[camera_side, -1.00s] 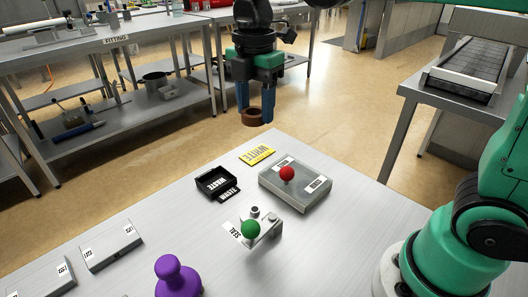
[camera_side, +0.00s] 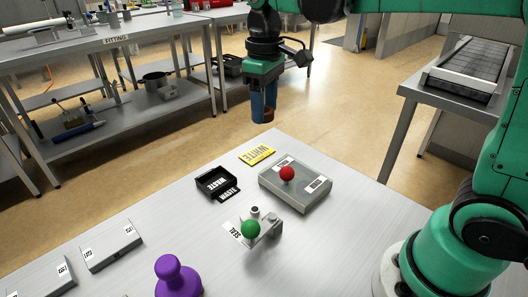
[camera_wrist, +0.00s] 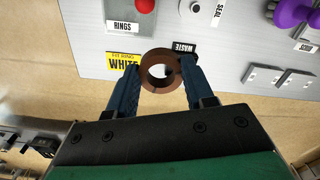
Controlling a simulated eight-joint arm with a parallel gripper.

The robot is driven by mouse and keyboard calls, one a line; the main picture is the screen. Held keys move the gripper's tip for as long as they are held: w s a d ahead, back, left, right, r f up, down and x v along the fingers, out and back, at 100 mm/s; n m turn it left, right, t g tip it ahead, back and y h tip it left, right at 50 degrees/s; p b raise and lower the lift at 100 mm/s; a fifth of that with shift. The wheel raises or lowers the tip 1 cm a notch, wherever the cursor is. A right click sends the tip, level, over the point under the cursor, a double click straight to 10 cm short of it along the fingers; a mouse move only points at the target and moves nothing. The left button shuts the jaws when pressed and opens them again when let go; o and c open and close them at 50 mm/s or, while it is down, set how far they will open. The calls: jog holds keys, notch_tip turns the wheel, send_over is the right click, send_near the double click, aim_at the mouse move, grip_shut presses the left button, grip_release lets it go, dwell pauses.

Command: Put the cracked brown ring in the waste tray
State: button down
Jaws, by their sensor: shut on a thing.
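The brown ring (camera_wrist: 147,77) is between the two blue fingertips of my gripper (camera_wrist: 162,72), which is shut on it. In the side view the ring (camera_side: 267,117) shows partly at the fingertips of my gripper (camera_side: 263,113), held high beyond the table's far edge. The black waste tray (camera_side: 203,181) sits on the table, lower left of the ring in the picture. It looks empty apart from its label.
A yellow WHITE card (camera_side: 257,155) lies behind the tray. A grey box with a red knob (camera_side: 287,174) stands to the right. A green-knobbed seal stand (camera_side: 250,229) and a purple knob (camera_side: 177,278) are nearer. Grey labelled blocks (camera_side: 112,246) lie at left.

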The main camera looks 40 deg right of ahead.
aim_at(253, 207)
jog(key=n, duration=0.2)
jog(key=a+n, duration=0.1)
jog(key=n, duration=0.2)
jog(key=shift+s+a+r+n, duration=0.25)
jog(key=shift+r+n, duration=0.05)
jog(key=shift+r, duration=0.05)
jog(key=s+a+n, duration=0.1)
jog(key=n, duration=0.6)
jog(key=a+r+n, duration=0.1)
jog(key=a+n, duration=0.1)
jog(key=n, duration=0.6)
jog(key=s+a+r+n, duration=0.1)
jog(key=n, duration=0.6)
jog(key=shift+s+a+r, duration=0.25)
jog(key=shift+s+a, duration=0.05)
notch_tip(253, 207, down, 20)
jog(key=shift+r, duration=0.2)
jog(key=shift+f, duration=0.15)
jog(key=shift+c, duration=1.7)
grip_release()
